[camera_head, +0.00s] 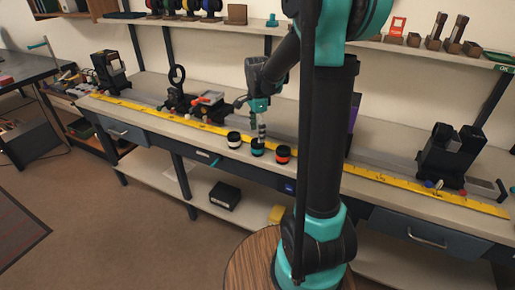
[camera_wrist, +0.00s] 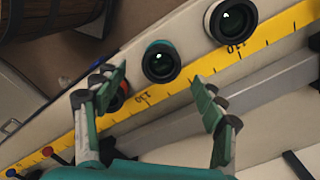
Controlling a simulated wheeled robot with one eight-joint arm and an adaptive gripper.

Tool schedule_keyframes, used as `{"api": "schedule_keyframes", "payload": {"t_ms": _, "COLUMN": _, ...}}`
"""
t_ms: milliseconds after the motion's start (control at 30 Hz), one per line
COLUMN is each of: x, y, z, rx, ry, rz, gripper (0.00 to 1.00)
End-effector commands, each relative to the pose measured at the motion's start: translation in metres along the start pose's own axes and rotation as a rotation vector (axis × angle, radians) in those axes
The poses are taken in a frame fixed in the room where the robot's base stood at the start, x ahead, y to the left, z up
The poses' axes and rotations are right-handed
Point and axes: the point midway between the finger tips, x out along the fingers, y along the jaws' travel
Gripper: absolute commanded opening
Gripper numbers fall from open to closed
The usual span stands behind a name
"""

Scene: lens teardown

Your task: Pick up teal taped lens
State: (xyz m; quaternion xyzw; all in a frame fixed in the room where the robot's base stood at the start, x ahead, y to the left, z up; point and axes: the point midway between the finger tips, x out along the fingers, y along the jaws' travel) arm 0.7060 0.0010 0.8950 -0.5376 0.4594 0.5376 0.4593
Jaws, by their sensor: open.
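The teal taped lens (camera_head: 257,149) stands upright near the front edge of the bench, between two other lenses. In the wrist view the teal taped lens (camera_wrist: 161,62) shows its dark glass facing up, just beyond the gap between my fingertips. My gripper (camera_head: 261,134) is above it in the head view, pointing down. In the wrist view my gripper (camera_wrist: 158,76) is open, with its fingers apart and nothing between them.
A white-taped lens (camera_head: 234,139) stands to the left and a red-taped lens (camera_head: 283,153) to the right; my finger partly hides the red one in the wrist view. A yellow ruler strip (camera_head: 390,187) runs along the bench. A grey rail (camera_wrist: 250,95) lies behind it.

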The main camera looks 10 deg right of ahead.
Motion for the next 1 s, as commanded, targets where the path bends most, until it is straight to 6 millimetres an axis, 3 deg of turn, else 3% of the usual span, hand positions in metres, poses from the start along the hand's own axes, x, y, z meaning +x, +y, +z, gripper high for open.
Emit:
{"api": "schedule_keyframes", "payload": {"t_ms": 267, "x": 0.019, "y": -0.001, "z": -0.001, "rx": 0.000, "ry": 0.000, "rz": 0.000, "gripper": 0.70}}
{"api": "schedule_keyframes", "payload": {"t_ms": 600, "x": 0.060, "y": -0.003, "z": -0.002, "rx": 0.000, "ry": 0.000, "rz": 0.000, "gripper": 0.70}}
{"api": "schedule_keyframes", "payload": {"t_ms": 867, "x": 0.062, "y": -0.003, "z": -0.002, "rx": 0.000, "ry": 0.000, "rz": 0.000, "gripper": 0.70}}
{"api": "schedule_keyframes", "payload": {"t_ms": 1000, "x": 0.062, "y": -0.003, "z": -0.002, "rx": 0.000, "ry": 0.000, "rz": 0.000, "gripper": 0.56}}
